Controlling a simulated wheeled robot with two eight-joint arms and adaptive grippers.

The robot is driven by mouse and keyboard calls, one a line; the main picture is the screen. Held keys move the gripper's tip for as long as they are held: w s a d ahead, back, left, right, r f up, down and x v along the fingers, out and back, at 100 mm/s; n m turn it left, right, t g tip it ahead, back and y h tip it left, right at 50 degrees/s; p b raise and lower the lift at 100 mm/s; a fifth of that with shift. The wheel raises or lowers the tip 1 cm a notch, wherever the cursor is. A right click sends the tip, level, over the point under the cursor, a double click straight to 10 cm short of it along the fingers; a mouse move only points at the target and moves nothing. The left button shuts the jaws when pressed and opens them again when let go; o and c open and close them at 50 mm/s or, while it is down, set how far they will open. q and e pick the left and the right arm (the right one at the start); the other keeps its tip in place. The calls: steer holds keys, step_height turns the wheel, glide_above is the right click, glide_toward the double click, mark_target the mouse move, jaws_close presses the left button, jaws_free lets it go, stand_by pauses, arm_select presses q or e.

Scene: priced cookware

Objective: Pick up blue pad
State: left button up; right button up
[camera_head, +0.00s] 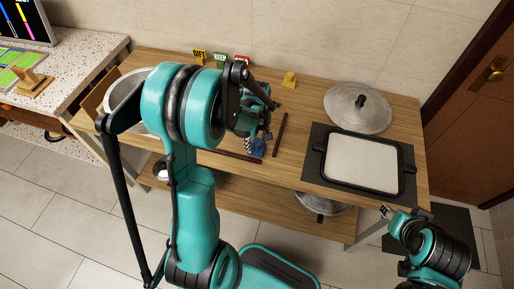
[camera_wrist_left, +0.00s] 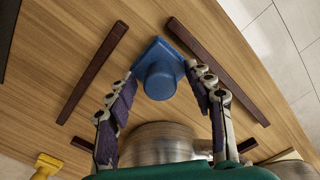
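The blue pad (camera_wrist_left: 160,70) lies on the wooden table, a square blue base with a round raised knob. It also shows in the head view (camera_head: 258,147), partly hidden by my left arm. My left gripper (camera_wrist_left: 161,80) is open above the table, its two fingers apart on either side of the pad's knob. I cannot tell whether the fingers touch it. My right gripper (camera_head: 388,211) is off the table's front right corner, away from the pad; its fingers are too small to read.
Dark brown strips (camera_wrist_left: 95,72) (camera_wrist_left: 218,70) lie on both sides of the pad. A black-rimmed pan (camera_head: 362,163) on a dark mat and a metal lid (camera_head: 357,108) occupy the right. A metal pot (camera_head: 120,92) stands left.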

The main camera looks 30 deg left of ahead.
mark_target(258, 143)
arm_select(q)
jaws_close()
steer(key=shift+r, duration=0.45)
steer(key=r, duration=0.1)
steer(key=r+p, duration=0.2)
steer(key=r, duration=0.1)
steer(key=shift+s+d, duration=0.25)
steer(key=shift+d, duration=0.15)
steer(key=s+d+r+p, duration=0.3)
steer(key=s+d+r, duration=0.3)
steer(key=d, duration=0.2)
steer(key=shift+s+d+p, duration=0.15)
steer(key=shift+d+p, duration=0.15)
steer(key=shift+d, duration=0.05)
